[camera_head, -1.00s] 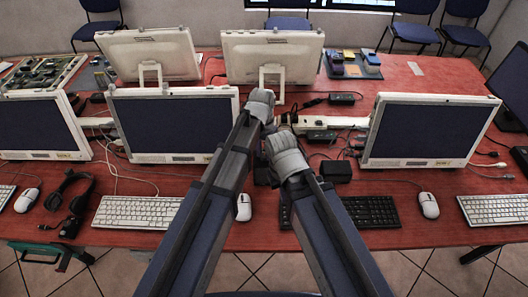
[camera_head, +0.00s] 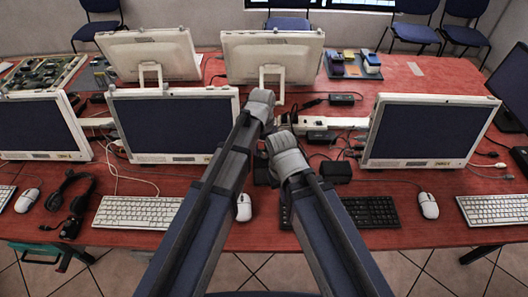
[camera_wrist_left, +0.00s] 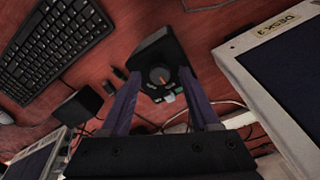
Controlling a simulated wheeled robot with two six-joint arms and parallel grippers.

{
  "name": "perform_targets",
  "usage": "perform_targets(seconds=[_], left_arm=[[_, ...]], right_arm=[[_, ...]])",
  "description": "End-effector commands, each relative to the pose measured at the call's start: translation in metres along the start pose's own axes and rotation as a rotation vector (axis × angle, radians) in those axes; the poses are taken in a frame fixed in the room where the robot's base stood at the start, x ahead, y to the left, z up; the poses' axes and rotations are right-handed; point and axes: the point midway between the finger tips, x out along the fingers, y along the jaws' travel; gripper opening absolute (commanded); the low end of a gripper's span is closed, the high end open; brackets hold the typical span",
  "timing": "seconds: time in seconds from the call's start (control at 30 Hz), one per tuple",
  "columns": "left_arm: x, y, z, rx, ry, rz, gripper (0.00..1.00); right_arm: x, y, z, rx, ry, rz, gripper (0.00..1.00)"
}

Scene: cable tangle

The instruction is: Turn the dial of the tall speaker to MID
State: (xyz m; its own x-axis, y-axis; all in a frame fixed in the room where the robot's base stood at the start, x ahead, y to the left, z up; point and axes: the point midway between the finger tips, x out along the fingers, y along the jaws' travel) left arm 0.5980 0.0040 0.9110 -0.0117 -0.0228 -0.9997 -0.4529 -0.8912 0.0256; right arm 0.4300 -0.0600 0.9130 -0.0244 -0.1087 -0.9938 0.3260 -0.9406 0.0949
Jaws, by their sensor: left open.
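In the left wrist view a black speaker (camera_wrist_left: 168,58) stands between the two purple fingers of my left gripper (camera_wrist_left: 159,88). Its round dark dial (camera_wrist_left: 160,76) faces the camera and has an orange pointer mark. Small markings surround the dial but are too small to read. The left fingers are open on either side of the speaker face; contact cannot be judged. In the head view a dark part of the speaker (camera_head: 263,174) shows between my forearms, mostly hidden. My right wrist is beside the left one; its fingers are hidden or unclear.
A black box (camera_head: 335,172) and a black keyboard (camera_head: 371,212) lie right of the arms on the red table (camera_head: 420,190). Monitors (camera_head: 170,125) (camera_head: 424,130) stand to both sides. Loose cables run around the speaker in the wrist view. A white mouse (camera_head: 244,208) is near my left forearm.

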Motion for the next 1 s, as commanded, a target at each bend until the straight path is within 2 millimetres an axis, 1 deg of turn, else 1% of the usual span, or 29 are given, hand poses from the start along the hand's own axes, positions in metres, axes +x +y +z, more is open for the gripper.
perform_targets(seconds=[0.17,0.5,0.6,0.73,1.0], left_arm=[[-0.017,0.000,0.000,0.000,0.000,0.000,0.62],[-0.063,0.000,0.000,0.000,0.000,0.000,0.62],[-0.072,0.000,0.000,0.000,0.000,0.000,0.62],[-0.077,0.000,0.000,0.000,0.000,0.000,0.62],[-0.075,0.000,0.000,0.000,0.000,0.000,0.62]], right_arm=[[-0.017,0.002,0.001,0.000,0.000,0.000,0.00],[-0.063,0.006,0.004,0.000,0.000,0.000,0.00],[-0.072,0.007,0.004,0.000,0.000,0.000,0.00],[-0.076,0.007,0.004,-0.001,0.000,0.000,0.00],[-0.075,0.007,0.004,-0.001,0.000,0.000,0.00]])
